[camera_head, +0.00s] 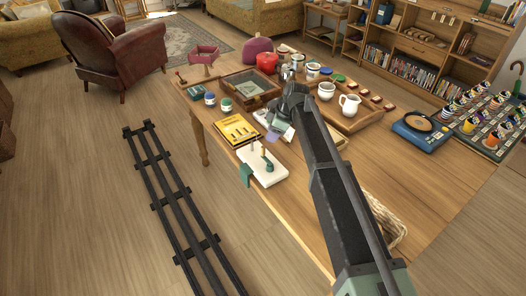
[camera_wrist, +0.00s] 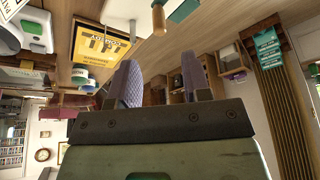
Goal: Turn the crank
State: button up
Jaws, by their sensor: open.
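A white board (camera_head: 262,165) lies near the table's left front edge. The fingertips are hard to make out there.
A yellow board (camera_head: 236,129) lies behind the white one. A glass-topped box (camera_head: 249,87), jars (camera_head: 210,98) and a wooden tray (camera_head: 368,118) with jugs stand around my arm's end. The table's front middle is mostly clear.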

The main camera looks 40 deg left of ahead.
aim_at(264, 147)
jog(key=b+x, duration=0.8)
jog(key=x, duration=0.2)
jog(key=shift+w+d, duration=0.1)
jog(key=shift+w, duration=0.05)
jog(key=shift+r, duration=0.15)
grip_shut()
